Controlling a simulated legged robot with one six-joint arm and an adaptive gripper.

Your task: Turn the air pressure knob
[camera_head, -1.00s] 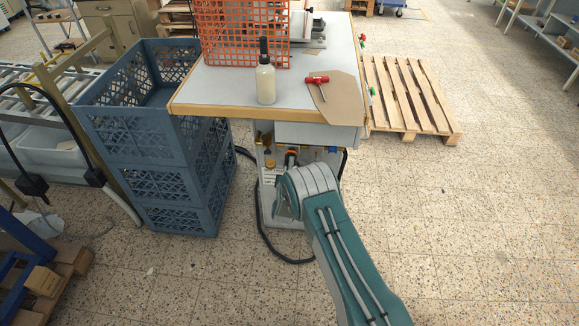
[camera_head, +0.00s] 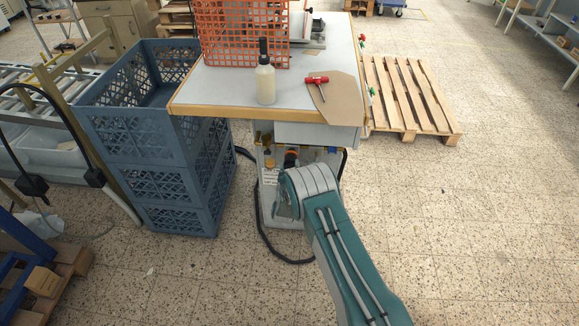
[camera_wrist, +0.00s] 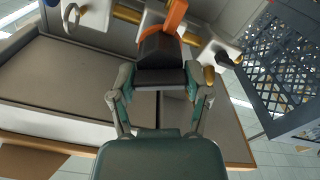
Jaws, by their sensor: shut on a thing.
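The air pressure knob (camera_wrist: 159,48) is a dark, roughly cylindrical piece with an orange part behind it. It shows in the wrist view at the top middle. My gripper (camera_wrist: 160,74) is shut on this knob, with one finger on each side of it. In the head view, an orange bit and a dark bit show on the machine (camera_head: 268,176) below the table top. My arm's rounded wrist covers much of that area, and my fingers cannot be made out clearly there.
Grey and brass fittings (camera_wrist: 215,55) sit close beside the knob. The table (camera_head: 225,112) overhangs it, bearing a bottle (camera_head: 265,82), a red-handled tool (camera_head: 317,80) and an orange basket (camera_head: 215,45). Blue crates (camera_head: 135,135) stand left. A black hose (camera_head: 272,248) lies on the floor.

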